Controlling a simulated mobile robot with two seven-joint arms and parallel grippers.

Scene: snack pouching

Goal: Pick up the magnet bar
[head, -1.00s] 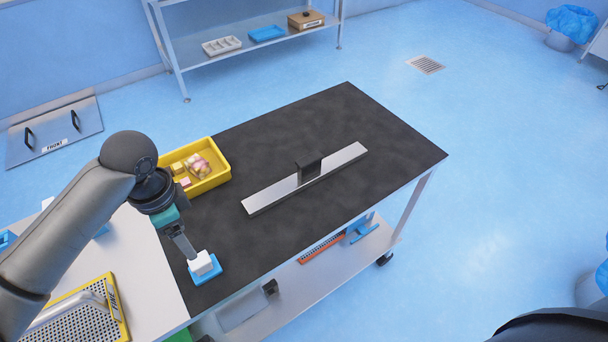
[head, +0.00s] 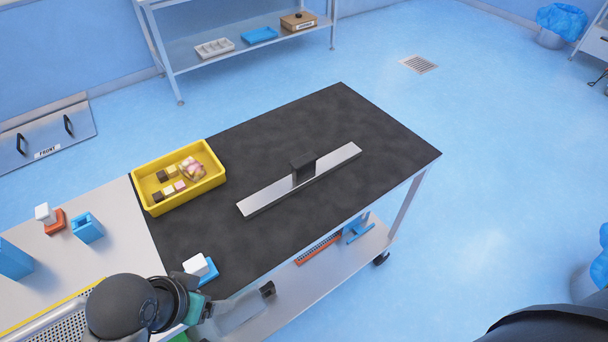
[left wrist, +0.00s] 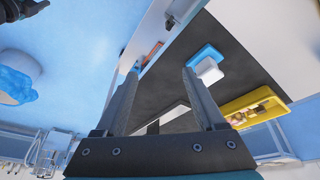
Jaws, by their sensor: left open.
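The magnet bar (head: 265,199), a long silver bar with a black block handle (head: 303,167), lies on the black table top. It also shows partly between the fingers in the left wrist view (left wrist: 173,117). My left gripper (left wrist: 158,75) is open and empty, its two fingers apart. In the head view my left arm is at the bottom left, near the table's front corner, well away from the bar; its fingertips are hard to make out there. My right gripper is not in view.
A yellow bin (head: 147,196) with several snack pieces stands at the table's back left. A white block on a blue base (head: 209,271) sits at the front left corner, close to my left gripper. The black surface (head: 350,115) around the bar is clear.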

